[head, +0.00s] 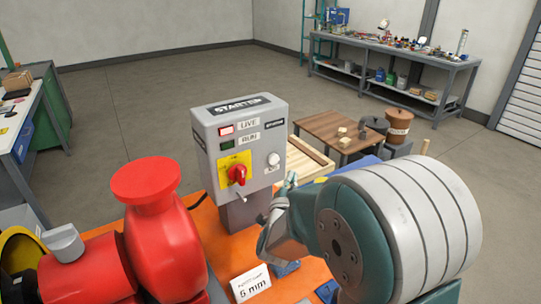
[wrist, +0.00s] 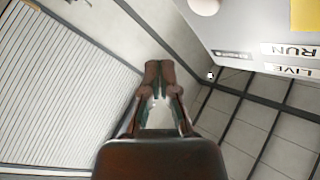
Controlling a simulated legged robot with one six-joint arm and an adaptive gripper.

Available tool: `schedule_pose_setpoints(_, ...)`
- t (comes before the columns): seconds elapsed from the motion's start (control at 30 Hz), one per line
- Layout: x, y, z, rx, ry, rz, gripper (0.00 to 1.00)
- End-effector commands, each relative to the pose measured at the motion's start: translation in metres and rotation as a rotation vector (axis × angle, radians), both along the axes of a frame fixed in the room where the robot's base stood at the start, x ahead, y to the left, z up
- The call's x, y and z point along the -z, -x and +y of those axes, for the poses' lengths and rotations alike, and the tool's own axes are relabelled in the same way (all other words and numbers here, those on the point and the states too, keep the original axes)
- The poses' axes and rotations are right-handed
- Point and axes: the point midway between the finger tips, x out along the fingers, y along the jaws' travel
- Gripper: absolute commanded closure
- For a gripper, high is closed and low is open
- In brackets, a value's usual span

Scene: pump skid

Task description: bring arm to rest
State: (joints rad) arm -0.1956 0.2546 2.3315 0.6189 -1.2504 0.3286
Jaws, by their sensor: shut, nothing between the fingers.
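My arm (head: 395,230) fills the lower right of the head view, in teal and pale grey. My gripper (head: 290,180) shows as a small teal part just right of the grey starter box (head: 240,140); a gap between them cannot be judged there. In the wrist view my gripper (wrist: 159,66) has its fingertips together, with nothing between them. The starter box also shows upside down at the top right of the wrist view (wrist: 235,25). A red rotary handle (head: 238,173) sits on a yellow plate.
A red pump body (head: 150,230) stands at the left on the orange skid (head: 215,220). A white "5 mm" card (head: 250,283) stands in front of the box. A wooden table (head: 340,130) and workbench (head: 400,55) are behind. The floor at back left is clear.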

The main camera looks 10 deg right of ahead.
Motion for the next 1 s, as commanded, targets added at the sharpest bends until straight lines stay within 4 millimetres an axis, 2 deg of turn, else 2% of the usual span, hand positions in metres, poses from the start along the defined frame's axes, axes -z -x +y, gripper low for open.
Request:
schedule_pose_setpoints(0.27, -0.019, 0.009, 0.012, -0.151, -0.015, 0.175, 1.00)
schedule_pose_setpoints(0.47, -0.028, 0.035, 0.027, -0.306, 0.020, 0.375, 1.00)
schedule_pose_setpoints(0.77, -0.031, 0.106, 0.037, -0.497, 0.140, 0.687, 1.00)
schedule_pose_setpoints(1.0, -0.025, 0.185, 0.029, -0.595, 0.261, 0.958, 1.00)
